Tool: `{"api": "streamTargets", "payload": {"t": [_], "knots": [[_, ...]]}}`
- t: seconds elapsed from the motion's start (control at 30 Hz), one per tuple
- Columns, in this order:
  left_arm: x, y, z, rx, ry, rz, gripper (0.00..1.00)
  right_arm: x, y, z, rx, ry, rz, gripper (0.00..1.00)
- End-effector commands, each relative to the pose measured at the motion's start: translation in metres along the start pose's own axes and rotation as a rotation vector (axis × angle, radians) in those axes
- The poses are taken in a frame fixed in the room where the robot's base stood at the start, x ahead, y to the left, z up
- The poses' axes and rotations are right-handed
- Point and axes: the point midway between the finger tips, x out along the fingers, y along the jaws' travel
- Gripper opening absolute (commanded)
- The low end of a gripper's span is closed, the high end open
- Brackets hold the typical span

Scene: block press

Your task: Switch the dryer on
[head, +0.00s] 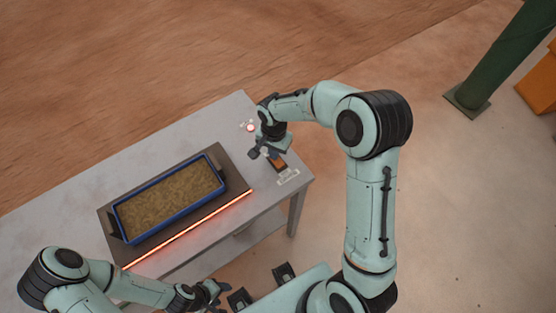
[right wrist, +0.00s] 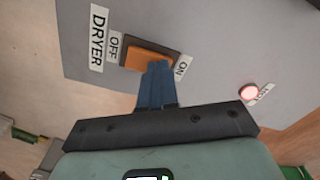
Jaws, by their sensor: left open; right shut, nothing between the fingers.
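The orange dryer switch (right wrist: 147,60) sits in a dark frame on the grey table, between an OFF label (right wrist: 115,46) and an ON label (right wrist: 181,65). A DRYER label (right wrist: 98,37) is beside it. In the head view the switch (head: 279,164) is at the table's right end. My right gripper (right wrist: 160,68) is shut and empty, its fingertips over the ON-side part of the switch; whether they touch is unclear. It also shows in the head view (head: 258,151). Which way the rocker is tipped is hard to tell. My left gripper (head: 216,291) is open, low at the front.
A blue-rimmed tray (head: 167,212) of brownish material lies on a dark plate, with a glowing red strip (head: 190,228) along its front. A red lamp (head: 250,127) with a small label is near the switch. A green post (head: 497,55) stands at far right.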

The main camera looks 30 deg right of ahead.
Motion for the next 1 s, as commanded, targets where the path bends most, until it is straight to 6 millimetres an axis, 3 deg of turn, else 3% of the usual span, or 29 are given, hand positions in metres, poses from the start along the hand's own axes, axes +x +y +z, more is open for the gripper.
{"api": "streamTargets", "payload": {"t": [1.0], "knots": [[-0.04,0.021,-0.02,0.011,0.03,0.01,0.52,-0.07,0.0,0.0,0.0,-0.002,0.002,0.0]]}}
